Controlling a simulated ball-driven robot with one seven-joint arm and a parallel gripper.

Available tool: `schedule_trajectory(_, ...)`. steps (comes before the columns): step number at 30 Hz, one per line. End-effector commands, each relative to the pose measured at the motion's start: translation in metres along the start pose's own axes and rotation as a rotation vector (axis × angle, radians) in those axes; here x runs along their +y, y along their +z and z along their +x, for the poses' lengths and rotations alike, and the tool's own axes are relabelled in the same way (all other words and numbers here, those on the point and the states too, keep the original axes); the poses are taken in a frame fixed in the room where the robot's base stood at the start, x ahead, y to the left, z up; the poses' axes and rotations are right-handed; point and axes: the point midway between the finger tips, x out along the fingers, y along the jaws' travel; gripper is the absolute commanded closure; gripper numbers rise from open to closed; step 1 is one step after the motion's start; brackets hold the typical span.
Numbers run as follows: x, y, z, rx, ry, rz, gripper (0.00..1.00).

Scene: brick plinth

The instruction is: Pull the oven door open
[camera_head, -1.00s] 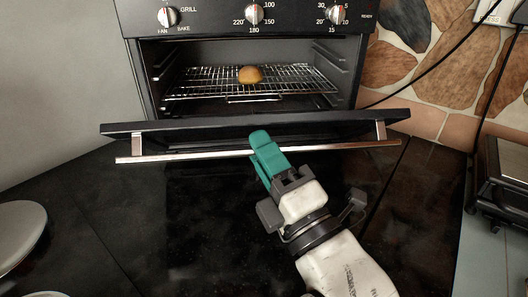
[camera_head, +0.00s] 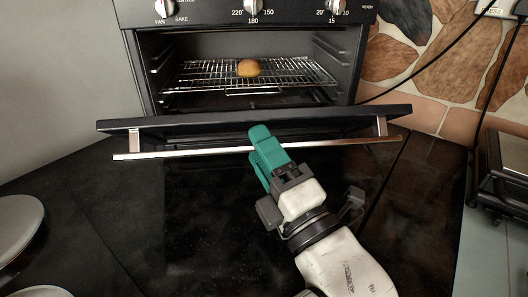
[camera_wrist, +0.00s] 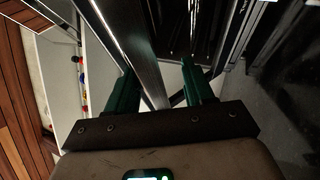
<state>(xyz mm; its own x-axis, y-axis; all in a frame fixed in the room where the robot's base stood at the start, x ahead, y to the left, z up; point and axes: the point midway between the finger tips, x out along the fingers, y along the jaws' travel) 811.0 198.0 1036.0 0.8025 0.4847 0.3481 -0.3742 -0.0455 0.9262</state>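The oven door (camera_head: 190,128) is hinged low and tilted partly open toward me. The lit cavity shows above its top edge. A silver bar handle (camera_head: 180,152) runs along the door's front on two brackets. My gripper (camera_head: 262,155), with teal fingers, is at the middle of the handle. One finger covers part of the bar and its tip reaches the door edge; the other is lower left. In the wrist view the fingers (camera_wrist: 160,92) stand apart, with a long metal strip (camera_wrist: 147,65) running between them. Contact with the bar is unclear.
A bun (camera_head: 249,68) lies on the wire rack (camera_head: 205,80) inside the oven. A dark appliance (camera_head: 505,170) stands at the right, with a cable above it. Round pale dishes (camera_head: 18,225) sit at the left. The dark surface before the door is clear.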

Motion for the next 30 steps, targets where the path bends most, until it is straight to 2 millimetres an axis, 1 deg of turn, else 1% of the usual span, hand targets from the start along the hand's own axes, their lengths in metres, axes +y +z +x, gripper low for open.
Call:
schedule_trajectory(7,0.002,0.0,0.0,-0.001,0.005,-0.002,0.49)
schedule_trajectory(11,0.001,0.001,-0.007,-0.002,0.005,-0.002,0.49)
schedule_trajectory(14,0.0,0.001,-0.021,-0.002,0.004,-0.001,0.49)
schedule_trajectory(23,-0.001,0.0,-0.085,-0.003,0.004,0.001,0.49)
schedule_trajectory(24,0.005,0.0,-0.085,0.001,0.001,0.002,0.49)
schedule_trajectory(30,0.004,-0.001,-0.098,0.004,0.001,0.004,0.49)
